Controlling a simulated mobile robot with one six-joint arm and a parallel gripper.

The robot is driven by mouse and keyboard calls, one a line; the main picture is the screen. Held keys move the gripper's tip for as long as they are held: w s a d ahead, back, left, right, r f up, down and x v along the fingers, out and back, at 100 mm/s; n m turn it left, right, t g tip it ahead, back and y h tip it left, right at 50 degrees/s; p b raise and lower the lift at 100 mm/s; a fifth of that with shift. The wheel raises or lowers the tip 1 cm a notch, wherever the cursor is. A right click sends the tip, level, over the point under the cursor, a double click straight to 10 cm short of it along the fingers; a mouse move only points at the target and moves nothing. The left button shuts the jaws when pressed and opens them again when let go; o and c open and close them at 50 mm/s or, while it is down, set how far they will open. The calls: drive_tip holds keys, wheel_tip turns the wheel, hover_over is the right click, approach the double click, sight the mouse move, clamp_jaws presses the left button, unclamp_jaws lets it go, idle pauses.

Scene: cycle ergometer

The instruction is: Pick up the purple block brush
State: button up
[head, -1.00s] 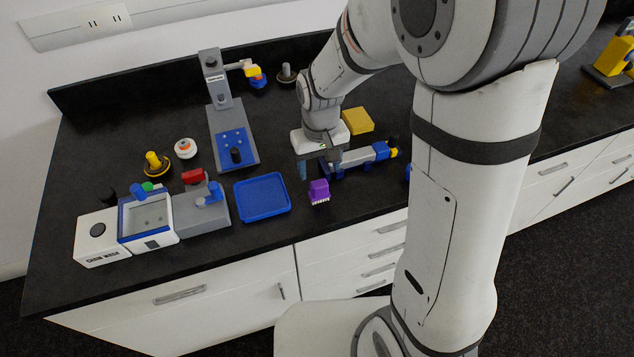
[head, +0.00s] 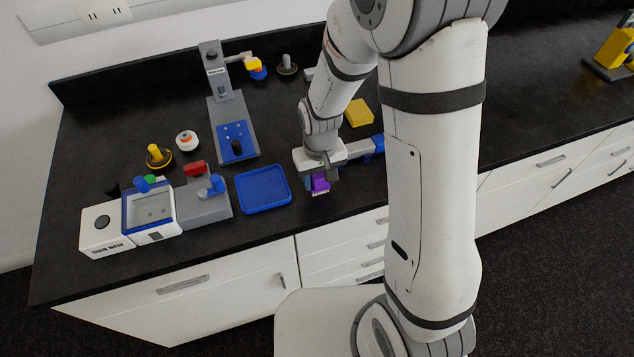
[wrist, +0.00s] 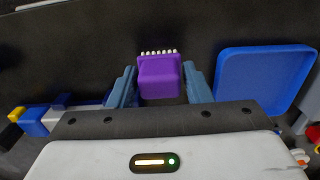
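The purple block brush (head: 320,186) has a row of white bristles and lies on the black countertop near its front edge, right of the blue tray. In the wrist view the purple block brush (wrist: 160,78) sits between the two blue-grey fingers of my gripper (wrist: 160,88). The fingers are apart, one on each side; a narrow gap shows on the left, and the right finger is very close to the block. In the head view my gripper (head: 319,180) is down at the brush and partly hides it.
A blue and grey device (head: 362,152) and a yellow block (head: 359,113) are right of my gripper. A grey stand (head: 233,128) and a white-blue machine (head: 150,215) stand farther left.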

sight(319, 176)
drive_tip(key=c, duration=0.7)
drive_tip(key=shift+o, duration=0.2)
wheel_tip(319, 176, up, 10)
drive_tip(key=shift+r+b, duration=0.1)
drive_tip(key=shift+b, duration=0.65)
drive_tip(key=o, duration=0.4)
drive_tip(key=c, duration=0.5)
